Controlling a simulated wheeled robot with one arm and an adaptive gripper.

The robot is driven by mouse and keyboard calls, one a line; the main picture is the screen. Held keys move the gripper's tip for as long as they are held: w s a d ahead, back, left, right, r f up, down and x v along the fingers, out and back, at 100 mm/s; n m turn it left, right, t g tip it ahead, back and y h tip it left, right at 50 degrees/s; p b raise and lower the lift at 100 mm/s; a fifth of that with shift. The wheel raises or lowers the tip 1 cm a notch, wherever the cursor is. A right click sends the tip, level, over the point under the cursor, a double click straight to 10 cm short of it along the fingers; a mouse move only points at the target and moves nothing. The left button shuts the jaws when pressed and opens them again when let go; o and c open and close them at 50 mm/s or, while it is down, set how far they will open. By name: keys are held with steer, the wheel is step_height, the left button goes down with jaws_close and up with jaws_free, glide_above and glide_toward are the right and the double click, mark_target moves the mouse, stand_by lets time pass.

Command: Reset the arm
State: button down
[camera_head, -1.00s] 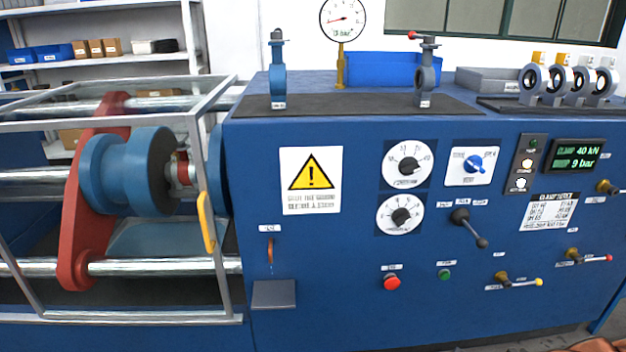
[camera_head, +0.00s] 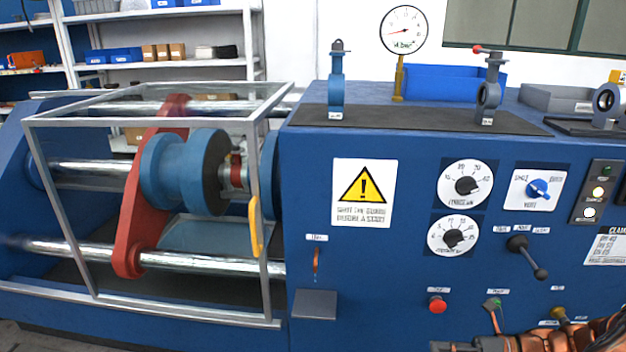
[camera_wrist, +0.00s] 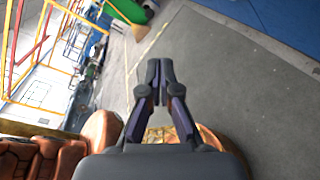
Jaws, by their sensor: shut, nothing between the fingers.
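My gripper (camera_wrist: 160,80) is in the middle of the wrist view, its two dark fingers together with nothing between them. It points out over grey floor, apart from any object. In the head view only part of my orange-brown arm (camera_head: 575,335) shows at the bottom right corner, in front of the lower right of the blue machine (camera_head: 390,285). The gripper's fingertips cannot be made out in the head view.
A red button (camera_head: 437,305), a black lever (camera_head: 527,257) and dials (camera_head: 466,185) are on the machine's front. A framed guard with a yellow handle (camera_head: 256,228) stands at left. Two valves (camera_head: 336,82) (camera_head: 489,90) stand on top. Open grey floor (camera_wrist: 235,85) shows in the wrist view.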

steer(key=s+a+r+n+g+h, duration=0.3)
steer(key=s+a+r+n+g, duration=0.15)
steer(key=a+n, duration=0.35)
steer(key=s+a+r+n+g+h, duration=0.2)
steer(key=s+a+r+n+g, duration=0.25)
steer(key=a+n, duration=0.35)
steer(key=s+d+r+n+t+h, duration=0.1)
steer(key=s+d+r+n+h, duration=0.15)
steer(key=s+n+h, duration=1.05)
steer(key=s+r+n+t+y+p, duration=0.1)
steer(key=s+r+n+y+p, duration=0.1)
steer(key=r+p, duration=1.6)
steer(key=shift+s+d+r+y+p, duration=0.2)
steer(key=shift+s+r+y+p, duration=0.15)
steer(key=shift+s+r, duration=0.4)
